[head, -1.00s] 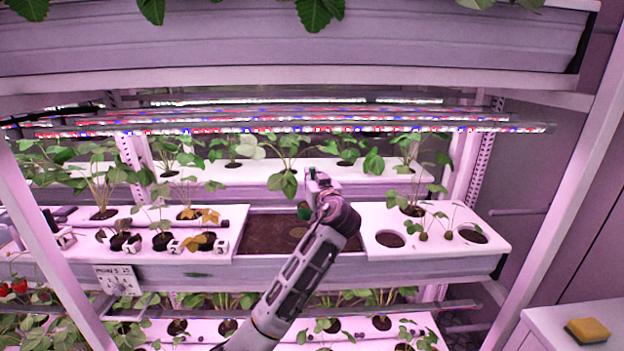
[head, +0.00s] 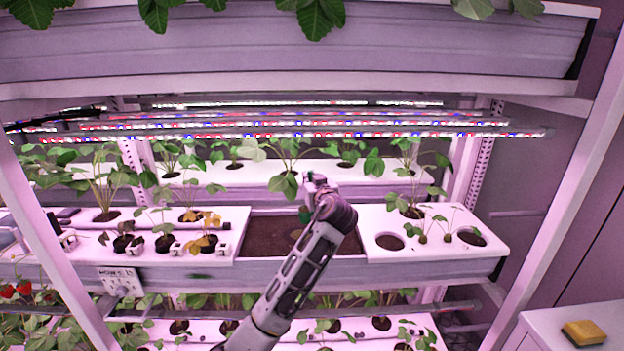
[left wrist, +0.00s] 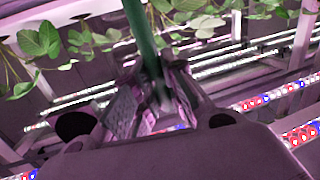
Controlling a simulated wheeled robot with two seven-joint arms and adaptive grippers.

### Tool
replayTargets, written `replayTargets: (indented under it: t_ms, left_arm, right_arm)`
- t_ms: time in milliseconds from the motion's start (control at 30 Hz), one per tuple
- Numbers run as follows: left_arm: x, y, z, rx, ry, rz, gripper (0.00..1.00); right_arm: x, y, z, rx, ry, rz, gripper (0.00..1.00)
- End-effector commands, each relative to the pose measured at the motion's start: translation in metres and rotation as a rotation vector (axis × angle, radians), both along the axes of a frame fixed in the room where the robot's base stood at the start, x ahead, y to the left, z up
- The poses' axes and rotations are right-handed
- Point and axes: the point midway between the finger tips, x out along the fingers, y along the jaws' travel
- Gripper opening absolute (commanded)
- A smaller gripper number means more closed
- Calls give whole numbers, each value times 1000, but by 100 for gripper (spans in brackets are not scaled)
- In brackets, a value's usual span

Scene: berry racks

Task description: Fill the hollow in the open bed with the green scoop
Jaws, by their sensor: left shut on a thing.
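The open bed (head: 262,238) is a dark brown soil patch between white planting covers on the middle shelf. A small lighter patch in the soil, partly beside my arm, may be the hollow (head: 296,234). My left gripper (head: 317,187) is above the right rear part of the bed. It is shut on the green scoop (head: 304,215), which shows as a small green piece over the soil. In the left wrist view the scoop's green handle (left wrist: 143,40) runs up from between the fingers (left wrist: 155,105). The scoop's contents cannot be seen. My right gripper is not in view.
White covers with strawberry plants lie left (head: 180,216) and right (head: 430,216) of the bed; the right one has empty round holes. LED bars (head: 300,134) hang above. A yellow sponge (head: 584,332) lies on a white surface at lower right.

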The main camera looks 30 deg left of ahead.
Motion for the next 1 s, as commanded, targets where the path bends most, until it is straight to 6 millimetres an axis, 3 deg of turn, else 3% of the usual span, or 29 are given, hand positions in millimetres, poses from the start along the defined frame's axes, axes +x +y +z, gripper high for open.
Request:
replayTargets:
  t_ms: [267,533,1000]
  left_arm:
    - [1,7,-1,-74,16,1,0]
    - [2,13,-4,-151,31,1,0]
    - [5,26,-10,-302,62,1,0]
  right_arm:
    - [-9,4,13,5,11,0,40]
    - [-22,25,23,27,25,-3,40]
    - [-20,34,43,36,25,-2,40]
